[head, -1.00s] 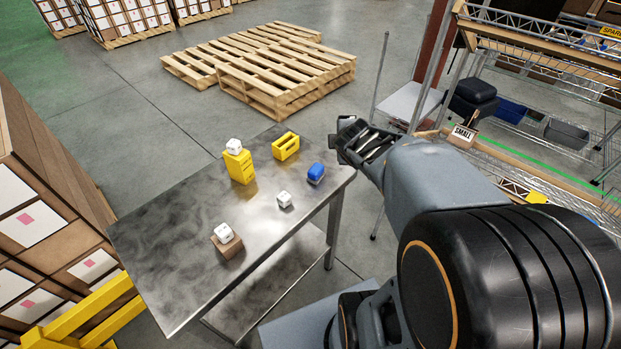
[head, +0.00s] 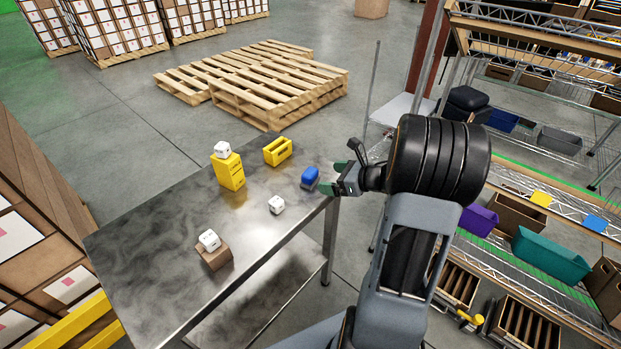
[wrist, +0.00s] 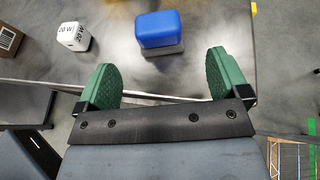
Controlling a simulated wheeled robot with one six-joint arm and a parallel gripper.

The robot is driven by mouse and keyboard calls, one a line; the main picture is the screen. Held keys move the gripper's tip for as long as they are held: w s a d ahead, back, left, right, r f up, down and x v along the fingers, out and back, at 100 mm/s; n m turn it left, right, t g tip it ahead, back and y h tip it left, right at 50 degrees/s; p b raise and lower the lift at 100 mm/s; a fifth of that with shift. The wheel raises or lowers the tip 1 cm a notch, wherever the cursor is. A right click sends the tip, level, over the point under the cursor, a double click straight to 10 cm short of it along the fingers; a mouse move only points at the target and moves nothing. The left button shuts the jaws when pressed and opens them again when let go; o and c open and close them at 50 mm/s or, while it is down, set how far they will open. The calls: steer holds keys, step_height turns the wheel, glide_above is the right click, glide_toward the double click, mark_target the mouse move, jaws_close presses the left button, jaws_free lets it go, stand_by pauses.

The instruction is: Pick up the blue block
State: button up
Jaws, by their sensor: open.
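The blue block (head: 309,175) lies near the right end of the metal table (head: 150,235), on or against a small grey piece. In the wrist view the blue block (wrist: 162,28) sits ahead of my fingers, on top of a grey base (wrist: 163,50). My gripper (head: 330,176) is just right of the block at the table's edge. In the wrist view my gripper (wrist: 165,78) has its two green fingers spread apart. The block is beyond the fingertips and roughly centred between them. Nothing is between the fingers.
A white cube (head: 276,204) stands left of the blue block. A yellow open box (head: 277,151), a yellow block (head: 229,172) with a white cube on top, and a brown box (head: 214,256) with another white cube stand farther left. Shelving (head: 545,235) is on the right.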

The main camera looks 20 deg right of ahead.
mark_target(315, 175)
steer(key=shift+x, duration=4.4)
steer(key=shift+r, duration=0.15)
steer(key=shift+c, duration=0.4)
steer(key=c, duration=0.9)
steer(key=shift+c, duration=0.2)
steer(key=shift+r, duration=0.15)
